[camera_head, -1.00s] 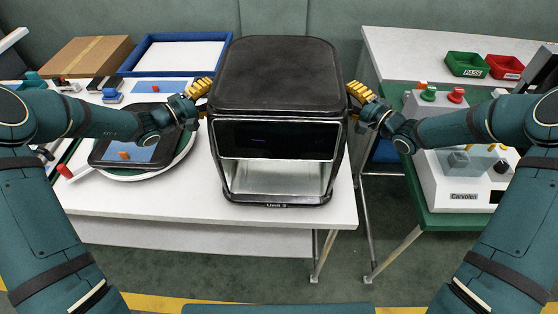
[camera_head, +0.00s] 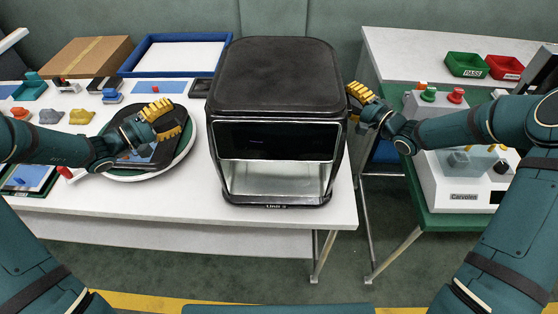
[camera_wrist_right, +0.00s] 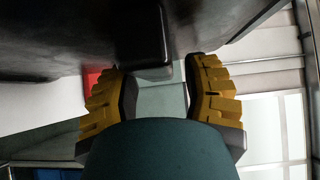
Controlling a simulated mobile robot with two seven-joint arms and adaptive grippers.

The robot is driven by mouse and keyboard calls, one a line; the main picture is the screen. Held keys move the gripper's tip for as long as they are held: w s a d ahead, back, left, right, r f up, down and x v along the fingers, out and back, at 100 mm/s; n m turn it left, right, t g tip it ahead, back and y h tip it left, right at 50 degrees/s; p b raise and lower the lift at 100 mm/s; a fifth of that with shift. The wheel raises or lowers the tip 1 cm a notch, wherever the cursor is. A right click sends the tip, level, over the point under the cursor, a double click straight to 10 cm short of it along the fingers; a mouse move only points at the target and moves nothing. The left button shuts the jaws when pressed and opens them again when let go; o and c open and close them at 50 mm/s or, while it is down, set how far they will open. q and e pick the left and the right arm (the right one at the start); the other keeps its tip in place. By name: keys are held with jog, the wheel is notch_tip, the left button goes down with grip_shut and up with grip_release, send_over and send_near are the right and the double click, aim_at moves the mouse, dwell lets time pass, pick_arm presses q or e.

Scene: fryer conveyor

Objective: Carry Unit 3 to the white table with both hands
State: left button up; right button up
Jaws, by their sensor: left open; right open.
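Unit 3 (camera_head: 276,140) is a black box-shaped fryer with a glass front window and a label at its base. It stands upright on the white table (camera_head: 180,215), near its right end. My left gripper (camera_head: 166,119) is open and empty, left of the unit and apart from it, over the black tray on the round plate. My right gripper (camera_head: 360,96) is open at the unit's upper right side. In the right wrist view, a dark block-like part of the unit (camera_wrist_right: 148,35) lies ahead of and between the open yellow fingers (camera_wrist_right: 155,98); contact cannot be told.
A round plate (camera_head: 188,150) with a black tray lies left of the unit. A blue-rimmed tray (camera_head: 228,38) and a cardboard box (camera_head: 88,56) stand behind. On the right are another white table (camera_head: 420,45), green (camera_head: 467,64) and red bins (camera_head: 505,67), and a Carvolex machine (camera_head: 455,185).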

jog(key=v, duration=1.1)
jog(key=shift+s+d, duration=0.25)
jog(key=shift+s, duration=0.1)
